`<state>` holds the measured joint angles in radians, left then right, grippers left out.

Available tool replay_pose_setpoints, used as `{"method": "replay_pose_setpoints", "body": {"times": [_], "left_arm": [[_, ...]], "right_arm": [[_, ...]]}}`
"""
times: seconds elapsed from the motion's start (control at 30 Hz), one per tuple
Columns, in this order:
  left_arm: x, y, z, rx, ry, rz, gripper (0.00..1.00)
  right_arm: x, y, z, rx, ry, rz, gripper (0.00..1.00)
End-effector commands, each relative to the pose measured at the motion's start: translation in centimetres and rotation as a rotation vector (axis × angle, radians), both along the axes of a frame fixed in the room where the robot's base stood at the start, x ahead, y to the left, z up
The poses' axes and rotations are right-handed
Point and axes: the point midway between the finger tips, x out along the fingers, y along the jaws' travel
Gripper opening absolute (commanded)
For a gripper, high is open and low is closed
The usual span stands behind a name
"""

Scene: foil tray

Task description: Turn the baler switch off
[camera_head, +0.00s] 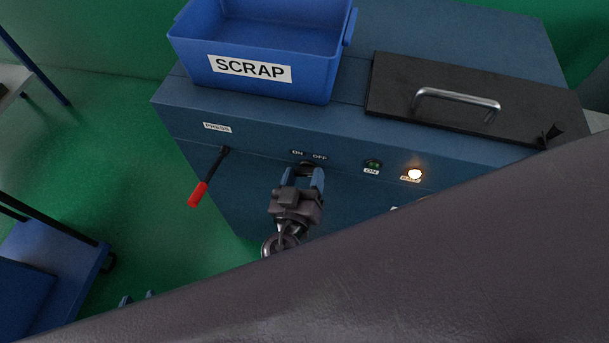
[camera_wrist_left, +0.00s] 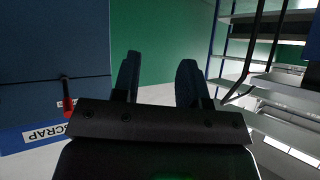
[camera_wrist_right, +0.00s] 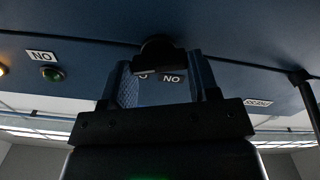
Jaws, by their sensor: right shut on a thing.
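The baler (camera_head: 175,110) is a blue cabinet with a front panel. Its switch has ON and OFF labels (camera_head: 309,156) above it. My right gripper (camera_head: 304,172) is at the switch and hides most of it in the head view. In the right wrist view the black switch knob (camera_wrist_right: 160,50) sits between the blue fingertips, which are shut on it. Its exact pointing is hard to tell. My left gripper (camera_wrist_left: 158,80) is open and empty, away from the panel; only its fingertips (camera_head: 137,299) show low in the head view.
A lit amber lamp (camera_head: 415,174) and a dark green ON lamp (camera_head: 373,164) are right of the switch. A red-handled press lever (camera_head: 207,181) hangs at left. A blue SCRAP bin (camera_head: 190,72) and a black lid with handle (camera_head: 390,92) are on top. My arm covers the lower right.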

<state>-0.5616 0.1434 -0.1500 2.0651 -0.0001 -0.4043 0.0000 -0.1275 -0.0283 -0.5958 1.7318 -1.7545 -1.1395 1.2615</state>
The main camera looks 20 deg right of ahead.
Motion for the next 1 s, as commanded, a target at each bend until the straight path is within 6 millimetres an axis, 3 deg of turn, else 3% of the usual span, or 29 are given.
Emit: {"method": "replay_pose_setpoints", "body": {"times": [0.6,1.0], "left_arm": [[-0.78,0.41,0.71,0.005,0.004,0.004,0.39],[-0.54,0.41,1.18,0.005,-0.004,0.004,0.39]], "right_arm": [[0.24,0.14,0.11,-0.441,0.294,-0.001,0.32],[0.24,0.17,-0.04,-0.569,0.380,0.000,0.32]]}}
